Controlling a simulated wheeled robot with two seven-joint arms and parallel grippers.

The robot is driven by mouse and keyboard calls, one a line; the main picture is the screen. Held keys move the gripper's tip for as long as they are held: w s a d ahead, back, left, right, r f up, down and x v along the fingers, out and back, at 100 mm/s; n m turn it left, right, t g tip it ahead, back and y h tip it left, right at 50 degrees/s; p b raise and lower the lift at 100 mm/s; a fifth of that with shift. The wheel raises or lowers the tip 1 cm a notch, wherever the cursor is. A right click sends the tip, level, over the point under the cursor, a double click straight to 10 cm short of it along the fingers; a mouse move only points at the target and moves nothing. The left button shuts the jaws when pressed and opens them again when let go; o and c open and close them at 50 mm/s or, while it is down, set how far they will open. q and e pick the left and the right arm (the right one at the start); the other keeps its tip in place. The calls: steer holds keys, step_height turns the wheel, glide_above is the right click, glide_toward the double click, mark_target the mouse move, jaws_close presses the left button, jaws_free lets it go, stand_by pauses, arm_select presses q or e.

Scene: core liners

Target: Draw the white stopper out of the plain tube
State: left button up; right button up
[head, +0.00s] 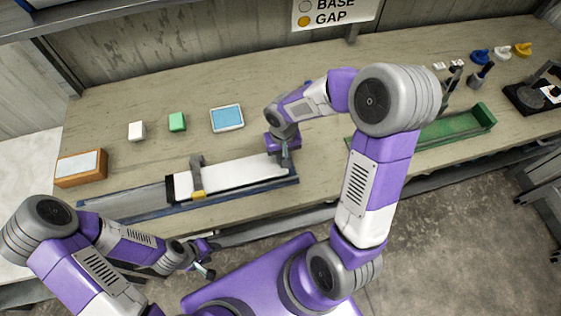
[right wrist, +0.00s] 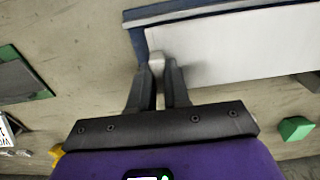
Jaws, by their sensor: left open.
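The plain tube (head: 240,172) is long and white and lies in a dark blue tray (head: 235,198) at the bench's front. A grey clamp (head: 197,172) with a yellow foot crosses it, and its left end is dark. The right wrist view shows the tube's other end (right wrist: 230,50) with a small white stopper (right wrist: 157,64) at it. My right gripper (right wrist: 158,72) has a fingertip against each side of the stopper. In the head view my right gripper (head: 284,152) is at the tube's right end and hides the stopper. My left gripper (head: 206,260) is open and empty in front of the bench.
An orange box (head: 78,178), a white block (head: 137,131), a green block (head: 177,122) and a blue-topped tray (head: 227,129) stand behind the tube. A green trough (head: 452,130) lies to the right, with blue, white and yellow pieces behind it. A sign (head: 335,12) hangs at the back.

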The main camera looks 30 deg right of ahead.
steer(key=shift+d, duration=0.25)
jaws_close()
steer(key=shift+s+d, duration=0.15)
steer(key=shift+d, duration=0.25)
steer(key=shift+s+d+p, duration=0.2)
steer(key=shift+d, duration=0.7)
steer(key=shift+s+d+p, duration=0.2)
steer(key=shift+d, duration=0.7)
stand_by(0.4)
step_height(320, 180, up, 6)
steer(key=p, duration=0.4)
stand_by(0.6)
